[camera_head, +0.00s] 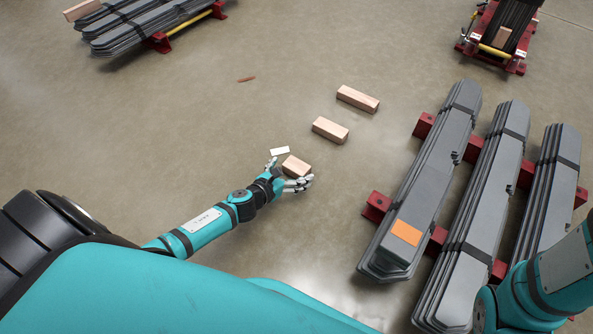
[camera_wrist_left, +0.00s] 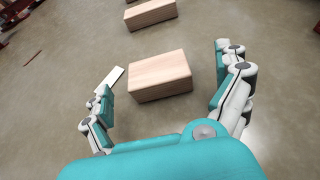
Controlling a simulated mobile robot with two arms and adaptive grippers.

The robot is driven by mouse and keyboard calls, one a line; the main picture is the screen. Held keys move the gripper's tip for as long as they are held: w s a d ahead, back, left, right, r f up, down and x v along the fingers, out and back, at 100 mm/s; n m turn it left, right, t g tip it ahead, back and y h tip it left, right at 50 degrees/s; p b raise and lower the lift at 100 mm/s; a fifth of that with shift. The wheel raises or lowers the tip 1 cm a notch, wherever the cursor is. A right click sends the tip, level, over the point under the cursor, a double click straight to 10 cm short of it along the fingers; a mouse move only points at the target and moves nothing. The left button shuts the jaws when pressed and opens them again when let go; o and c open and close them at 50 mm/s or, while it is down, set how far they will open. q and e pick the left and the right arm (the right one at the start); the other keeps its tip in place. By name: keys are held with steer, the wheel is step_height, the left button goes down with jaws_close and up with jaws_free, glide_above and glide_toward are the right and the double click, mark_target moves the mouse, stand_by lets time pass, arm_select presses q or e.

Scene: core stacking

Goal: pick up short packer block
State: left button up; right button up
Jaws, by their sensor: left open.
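Three pale wooden blocks lie apart in a diagonal row on the floor in the head view. The nearest and shortest-looking block (camera_head: 296,166) is at my left gripper (camera_head: 290,178), which is open with its fingers on either side of it. In the left wrist view this block (camera_wrist_left: 160,75) lies ahead, between the open fingers (camera_wrist_left: 165,92), with a gap on each side. The middle block (camera_head: 330,130) and the longer far block (camera_head: 358,99) lie up and to the right. My right gripper is not visible; only part of that arm shows at lower right.
A small white card (camera_head: 280,151) lies beside the nearest block. Stacks of long grey bars (camera_head: 425,190) on red supports (camera_head: 377,205) stand at right. More bars (camera_head: 140,25) are at upper left, and a red-framed rack (camera_head: 495,52) at upper right. The floor between is mostly clear.

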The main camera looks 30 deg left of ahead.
mark_target(296, 166)
arm_select(q)
steer(key=b+x, duration=0.1)
steer(key=x, duration=0.1)
steer(key=b+x, duration=0.1)
steer(key=x, duration=0.1)
steer(key=shift+a+f, duration=0.2)
steer(key=shift+a, duration=0.05)
steer(key=shift+w+b, duration=0.2)
steer(key=shift+b, duration=0.1)
steer(key=shift+r, duration=0.1)
steer(key=c, duration=1.1)
